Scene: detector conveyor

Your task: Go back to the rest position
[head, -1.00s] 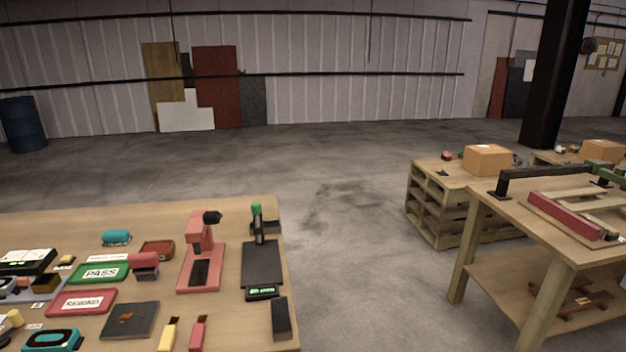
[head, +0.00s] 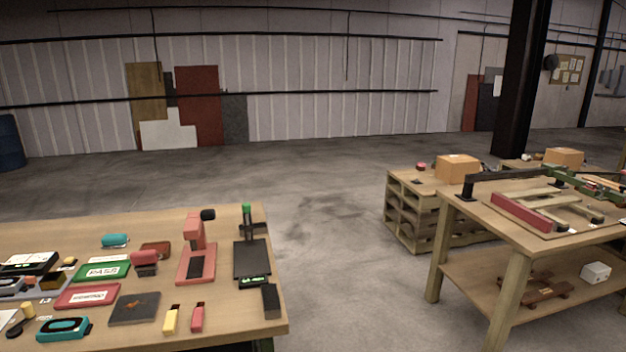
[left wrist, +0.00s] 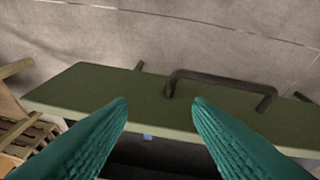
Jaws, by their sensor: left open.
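My left gripper (left wrist: 160,105) shows in the left wrist view as two ribbed teal fingers. They are spread apart, with nothing held between them. Beyond the fingertips is a flat green panel (left wrist: 85,92) with a dark bar handle (left wrist: 222,78); I cannot tell the gap between fingers and panel. Neither gripper shows in the head view, and my right gripper is in no frame.
A wooden table (head: 225,336) at the lower left holds a green PASS tray (head: 101,271), a red tray (head: 87,296), a red stand (head: 196,262) and a black scale (head: 252,260). A workbench (head: 520,283) stands at right. Concrete floor (head: 325,240) between them is clear.

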